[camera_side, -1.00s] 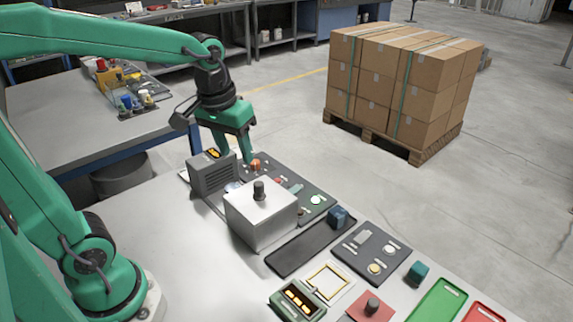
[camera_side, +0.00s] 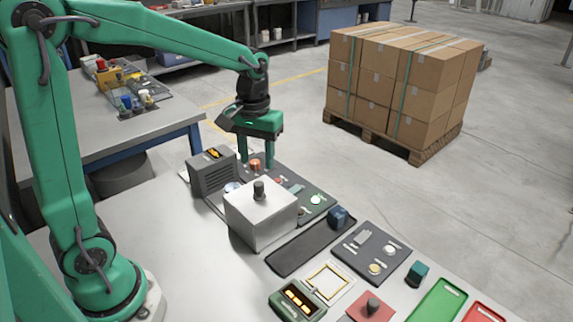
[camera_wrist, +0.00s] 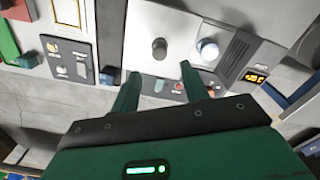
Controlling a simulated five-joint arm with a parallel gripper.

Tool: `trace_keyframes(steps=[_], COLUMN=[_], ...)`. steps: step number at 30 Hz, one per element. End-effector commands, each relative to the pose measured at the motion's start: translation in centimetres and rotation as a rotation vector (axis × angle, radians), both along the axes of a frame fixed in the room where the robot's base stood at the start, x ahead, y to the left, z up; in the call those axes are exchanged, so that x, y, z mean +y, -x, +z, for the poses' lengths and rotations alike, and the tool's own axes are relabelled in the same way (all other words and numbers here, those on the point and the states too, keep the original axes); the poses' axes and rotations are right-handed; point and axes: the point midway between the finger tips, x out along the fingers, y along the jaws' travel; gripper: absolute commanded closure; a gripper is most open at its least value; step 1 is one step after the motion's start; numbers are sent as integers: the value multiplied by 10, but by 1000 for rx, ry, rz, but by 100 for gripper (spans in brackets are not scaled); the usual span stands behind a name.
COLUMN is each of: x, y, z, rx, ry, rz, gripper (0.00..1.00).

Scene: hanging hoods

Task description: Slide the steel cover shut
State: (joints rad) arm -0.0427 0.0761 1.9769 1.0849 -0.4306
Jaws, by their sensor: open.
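The steel cover (camera_side: 262,222) is a pale box-shaped hood with a dark upright knob (camera_side: 259,190) on top. It stands on the table at the near end of a dark panel (camera_side: 285,175) with small coloured parts. In the wrist view the cover (camera_wrist: 140,42) lies beyond the fingertips, and its knob (camera_wrist: 159,49) shows between and above them. My gripper (camera_side: 257,161) is open and points down over the panel, behind the cover in the side view. It also shows in the wrist view (camera_wrist: 160,70), with nothing between its fingers. I cannot tell whether a fingertip touches anything.
A grey vented box with a lit display (camera_side: 212,172) stands left of the cover. A green display unit (camera_side: 298,300) and a red block (camera_side: 370,308) sit near the front.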

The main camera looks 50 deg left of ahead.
Motion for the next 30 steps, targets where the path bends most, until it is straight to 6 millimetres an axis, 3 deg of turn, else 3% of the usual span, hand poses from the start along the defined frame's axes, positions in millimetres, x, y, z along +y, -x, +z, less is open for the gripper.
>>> trace_keyframes(steps=[16,30], x=[-1,-1], y=[1,1], z=[-61,-71], rx=[3,0], ry=[0,0], rz=[-1,-1], gripper=[55,55])
